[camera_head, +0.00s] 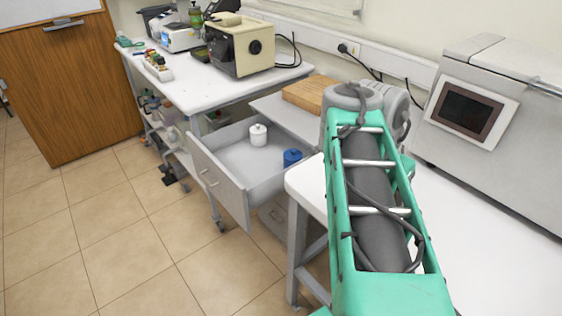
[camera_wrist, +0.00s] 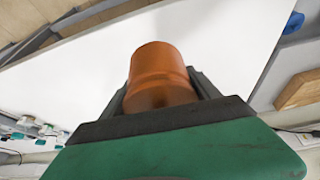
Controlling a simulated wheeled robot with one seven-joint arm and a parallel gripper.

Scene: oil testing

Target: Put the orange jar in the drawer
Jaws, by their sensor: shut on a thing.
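The orange jar (camera_wrist: 158,72) is held between the two dark fingers of my gripper (camera_wrist: 160,88) in the wrist view. My gripper is shut on it, and a white surface lies behind the jar. In the head view my green arm hides the gripper and the jar. The grey drawer (camera_head: 217,179) is pulled open in the middle of the head view. A white jar (camera_head: 258,135) and a blue jar (camera_head: 292,157) stand inside it. The blue jar also shows at the top right of the wrist view (camera_wrist: 293,22).
A wooden block (camera_head: 309,92) lies on the cabinet top above the drawer. A white table (camera_head: 490,235) with a large grey machine (camera_head: 495,105) is at the right. A bench (camera_head: 205,82) with instruments stands at the back. The drawer's front left floor area is bare.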

